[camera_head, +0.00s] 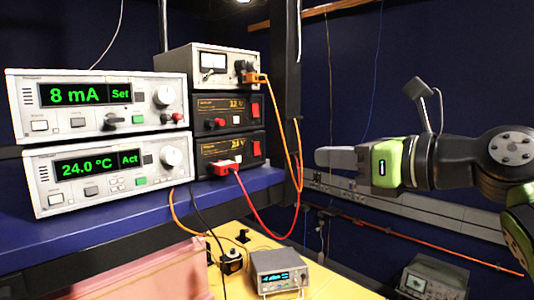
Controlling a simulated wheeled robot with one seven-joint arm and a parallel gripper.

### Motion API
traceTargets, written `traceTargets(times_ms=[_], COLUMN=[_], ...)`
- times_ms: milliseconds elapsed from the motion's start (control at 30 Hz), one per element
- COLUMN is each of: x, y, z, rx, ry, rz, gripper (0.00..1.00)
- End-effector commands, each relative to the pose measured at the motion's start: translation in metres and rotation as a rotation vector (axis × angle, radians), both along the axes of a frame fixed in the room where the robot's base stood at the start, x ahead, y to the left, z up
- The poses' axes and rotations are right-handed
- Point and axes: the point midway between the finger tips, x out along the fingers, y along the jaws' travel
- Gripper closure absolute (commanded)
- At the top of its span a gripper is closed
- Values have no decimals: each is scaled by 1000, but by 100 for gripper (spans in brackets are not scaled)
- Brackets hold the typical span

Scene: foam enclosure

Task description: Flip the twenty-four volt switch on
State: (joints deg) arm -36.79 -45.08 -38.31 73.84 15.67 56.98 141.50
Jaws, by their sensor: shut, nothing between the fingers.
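Two black power supplies are stacked on the blue shelf, under a grey meter unit. The upper supply (218,112) has a label that seems to read 12 V. The lower supply (212,150) has a blurred label that looks like 24 V. The lower supply has a red rocker switch (257,148) at the right of its front; its on or off position is too small to tell. The upper supply has a similar red switch (255,110). My gripper (320,157) is shut and empty, pointing left, to the right of the supplies and apart from them in the picture.
A dark shelf post (286,70) and hanging orange (299,160) and red (262,225) cables lie between my gripper and the supplies. Two grey display units (100,122) stand at the left. A small meter (279,272) sits on the yellow surface below.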

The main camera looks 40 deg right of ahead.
Motion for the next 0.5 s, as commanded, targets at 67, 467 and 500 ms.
traceTargets(times_ms=[67, 467, 500], x=[12, 98, 106], y=[1, 5, 5], z=[-2, -11, -12], rx=[-1, -4, -4], ry=[5, 5, 5], rz=[2, 4, 4], gripper=[100, 100, 100])
